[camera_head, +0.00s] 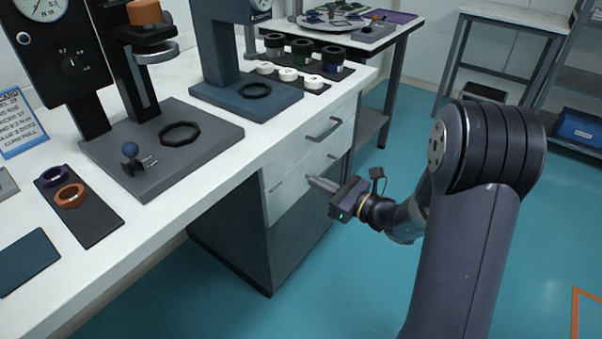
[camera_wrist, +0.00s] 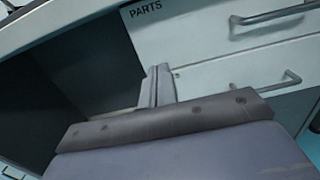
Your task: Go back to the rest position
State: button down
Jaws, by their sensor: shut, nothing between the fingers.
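My gripper (camera_head: 322,186) is in the head view, at the end of my arm, in front of the white drawers under the bench. In the wrist view its fingers (camera_wrist: 159,85) are together, with nothing between them. They point at the drawer fronts. I cannot tell exactly how far they are from the drawer face. My arm reaches in from the right over the blue floor.
The white bench (camera_head: 221,165) carries a press with a dial (camera_head: 70,65), a second stand (camera_head: 222,45) and a dark mat with rings (camera_head: 92,222). The drawer handle (camera_head: 323,130) juts out near my gripper. Open blue floor (camera_head: 340,285) lies below and right.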

aim_at(276, 163)
jog(key=v, duration=0.3)
jog(key=shift+s+d, duration=0.1)
jog(key=shift+d, duration=0.05)
jog(key=b+x, duration=0.1)
jog(key=x, duration=1.3)
jog(key=shift+s, duration=0.1)
